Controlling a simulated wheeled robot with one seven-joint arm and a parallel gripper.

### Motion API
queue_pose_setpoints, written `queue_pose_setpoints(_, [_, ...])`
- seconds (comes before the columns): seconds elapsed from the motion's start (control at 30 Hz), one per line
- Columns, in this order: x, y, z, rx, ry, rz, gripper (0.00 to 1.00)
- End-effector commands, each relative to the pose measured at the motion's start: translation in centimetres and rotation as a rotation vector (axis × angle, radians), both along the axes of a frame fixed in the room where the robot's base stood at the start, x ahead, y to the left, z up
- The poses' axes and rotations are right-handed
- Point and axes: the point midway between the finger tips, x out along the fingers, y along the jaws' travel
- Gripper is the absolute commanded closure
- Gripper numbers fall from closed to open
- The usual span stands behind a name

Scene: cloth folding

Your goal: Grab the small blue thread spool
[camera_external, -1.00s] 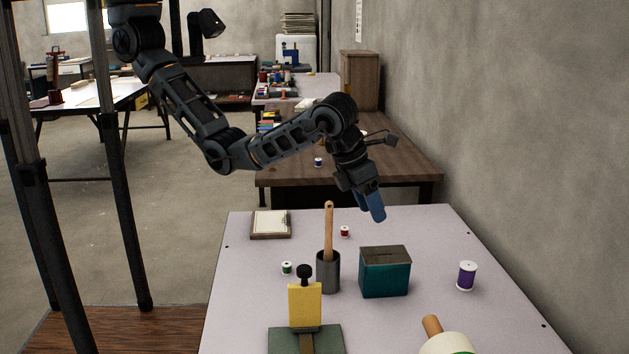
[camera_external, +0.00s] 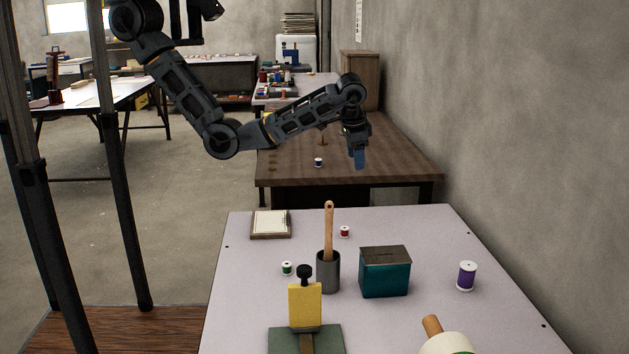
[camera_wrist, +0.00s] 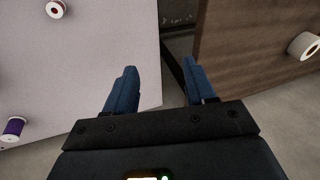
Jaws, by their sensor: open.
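The small blue thread spool (camera_external: 318,162) stands upright on the brown wooden table (camera_external: 290,178), near its front edge. My gripper (camera_external: 360,162) is in the air to the right of the spool and apart from it, with blue fingers pointing down. In the wrist view my gripper (camera_wrist: 159,67) is open, with nothing between its fingers. A pale-ended spool (camera_wrist: 303,46) shows on the brown surface at the right edge of that view; its thread colour is hard to tell.
The near pale table (camera_external: 235,290) holds a red spool (camera_external: 344,232), a green spool (camera_external: 287,268), a purple spool (camera_external: 467,276), a teal box (camera_external: 385,272), a grey cup (camera_external: 328,272) and a clipboard (camera_external: 271,224). A dark gap separates the tables. A wall stands at right.

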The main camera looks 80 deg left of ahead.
Motion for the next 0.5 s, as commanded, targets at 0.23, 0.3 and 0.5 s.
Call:
queue_pose_setpoints(0.23, [-2.6,8.4,0.1,-0.027,-0.139,0.727,0.45])
queue_pose_setpoints(0.3, [-3.7,10.7,0.0,-0.021,-0.184,0.932,0.45])
queue_pose_setpoints(0.5, [-6.4,15.8,-0.2,0.007,-0.311,1.426,0.45])
